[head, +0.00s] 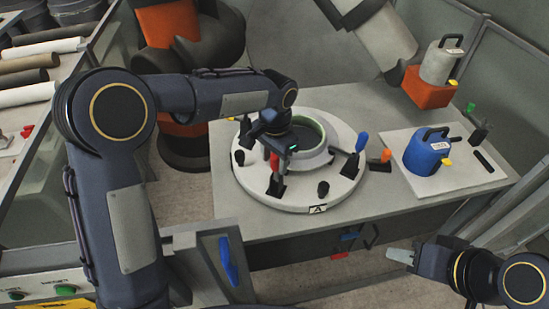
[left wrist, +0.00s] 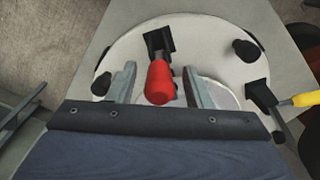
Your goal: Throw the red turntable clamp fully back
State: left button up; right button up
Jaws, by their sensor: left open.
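The red turntable clamp (head: 274,161) stands on the near side of the round white turntable (head: 239,183), its red handle raised above a black base. My left gripper (head: 281,150) is over it and partly covers the handle in the head view. In the left wrist view, the red handle (left wrist: 159,82) lies between the two open fingers (left wrist: 158,68), with a gap visible on both sides. My right gripper (head: 400,256) is at the lower right, away from the turntable; its finger opening is not clear.
Clamps with a blue handle (head: 362,142) and an orange handle (head: 385,155) stand at the turntable's right. A yellow handle (left wrist: 305,100) shows in the left wrist view. A blue container (head: 427,152) stands on a white board (head: 460,182). The table's front right is clear.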

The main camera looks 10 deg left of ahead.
pick_arm(q)
jog(key=shift+f, duration=0.4)
